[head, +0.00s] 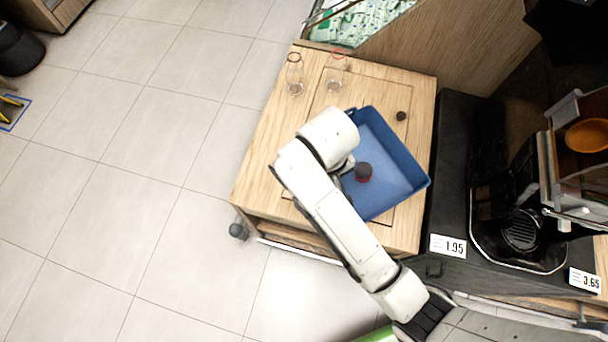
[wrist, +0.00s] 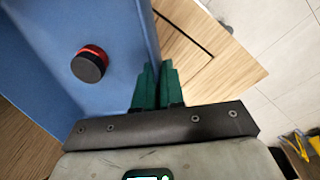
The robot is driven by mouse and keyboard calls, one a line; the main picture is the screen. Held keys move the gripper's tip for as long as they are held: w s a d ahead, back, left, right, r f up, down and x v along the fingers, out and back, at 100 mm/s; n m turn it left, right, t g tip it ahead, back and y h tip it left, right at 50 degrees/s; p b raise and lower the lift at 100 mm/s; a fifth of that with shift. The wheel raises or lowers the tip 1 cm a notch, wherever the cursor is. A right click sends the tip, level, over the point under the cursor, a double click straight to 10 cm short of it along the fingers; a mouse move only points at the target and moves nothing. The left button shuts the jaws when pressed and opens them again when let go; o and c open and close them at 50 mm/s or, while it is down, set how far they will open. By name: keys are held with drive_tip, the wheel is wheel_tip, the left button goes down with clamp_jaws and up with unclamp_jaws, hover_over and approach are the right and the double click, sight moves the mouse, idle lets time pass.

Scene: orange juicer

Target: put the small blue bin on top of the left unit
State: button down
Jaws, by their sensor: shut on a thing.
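The small blue bin (head: 395,160) is an open, shallow tray over the top of the left wooden unit (head: 262,150). A black and red round cap (head: 363,172) lies inside it; the cap also shows in the wrist view (wrist: 90,64). My gripper (wrist: 156,85) has its green fingers on either side of the bin's side wall (wrist: 143,35) and is shut on it. In the head view my white arm hides the fingers and the bin's left edge. I cannot tell whether the bin rests on the wood or hangs slightly above it.
Two clear bottles (head: 295,75) (head: 336,76) stand at the unit's back left. A black counter with the juicer (head: 520,228) adjoins on the right. Open tiled floor (head: 130,150) lies left.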

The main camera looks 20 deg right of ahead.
drive_tip(key=w+a+f, duration=0.1)
drive_tip(key=w+f, duration=0.1)
drive_tip(key=w+a+f, duration=0.3)
drive_tip(key=w+f, duration=0.1)
drive_tip(key=f, duration=0.1)
drive_tip(key=shift+w+a, duration=0.2)
drive_tip(key=shift+a, duration=0.2)
drive_tip(key=shift+f, duration=1.5)
drive_tip(key=shift+s+f, duration=0.1)
drive_tip(key=c, duration=1.2)
unclamp_jaws()
drive_tip(key=shift+c, duration=0.2)
wheel_tip(320, 180, up, 12)
drive_tip(key=shift+a, duration=0.45)
drive_tip(key=shift+s, duration=0.1)
